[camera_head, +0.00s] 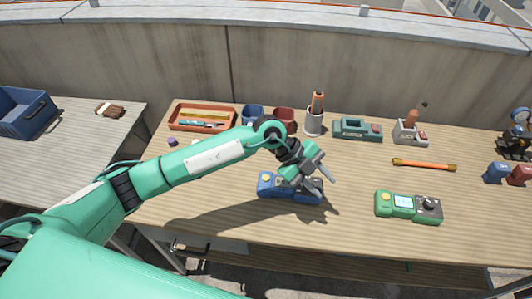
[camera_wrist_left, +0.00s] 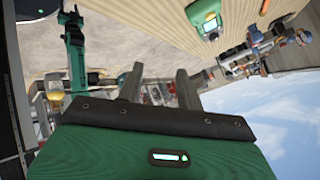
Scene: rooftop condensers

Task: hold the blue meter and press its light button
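The blue meter (camera_head: 268,187) lies on the wooden table in the head view, with a yellow button at its left end. My left gripper (camera_head: 322,180) is over its right part and hides some of it. The gripper's two fingers stand apart with nothing seen between them; they also show apart in the left wrist view (camera_wrist_left: 160,88). I cannot tell whether the fingers touch the meter. I cannot make out the blue meter in the left wrist view. My right gripper is not in view.
A green meter (camera_head: 403,205) with a lit screen lies to the right; it seems to show in the left wrist view (camera_wrist_left: 205,17). Behind are an orange tray (camera_head: 173,124), a pen cup (camera_head: 313,124), a teal device (camera_head: 350,130) and an orange-handled tool (camera_head: 424,165). The front centre is clear.

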